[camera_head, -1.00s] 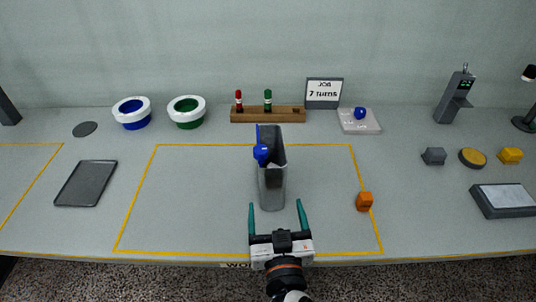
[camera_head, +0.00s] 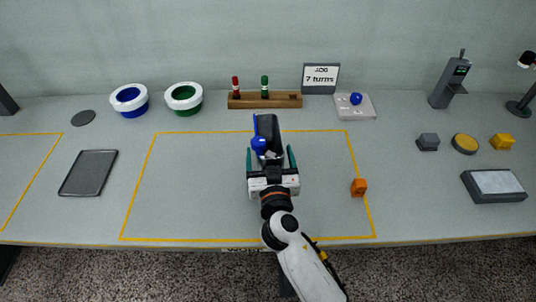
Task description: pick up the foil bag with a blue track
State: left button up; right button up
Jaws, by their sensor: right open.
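The foil bag (camera_head: 268,128) is a dark grey, upright pouch with a blue strip on its left edge and a blue round piece (camera_head: 258,144) at its near left side. It stands inside the yellow outline near the middle of the table. My right gripper (camera_head: 270,152) is open, with one teal finger on each side of the bag's near part. I cannot tell whether the fingers touch it. The gripper body and wrist hide the bag's lower near part. My left gripper is not in view.
An orange block (camera_head: 358,187) lies to the right of my gripper. A wooden rack (camera_head: 264,101) with red and green spindles stands behind the bag. A blue-lined bowl (camera_head: 130,100) and a green-lined bowl (camera_head: 184,97) stand back left. A dark tray (camera_head: 88,173) lies left. The outlined area is otherwise mostly clear.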

jog(key=shift+w+a, duration=0.1)
jog(key=shift+w, duration=0.6)
jog(key=shift+s, duration=0.1)
jog(key=shift+c, duration=1.1)
jog(key=c, duration=0.9)
jog(key=shift+r, duration=0.15)
notch_tip(320, 180, up, 10)
jog(key=shift+f+p, duration=0.1)
jog(key=shift+p, duration=0.7)
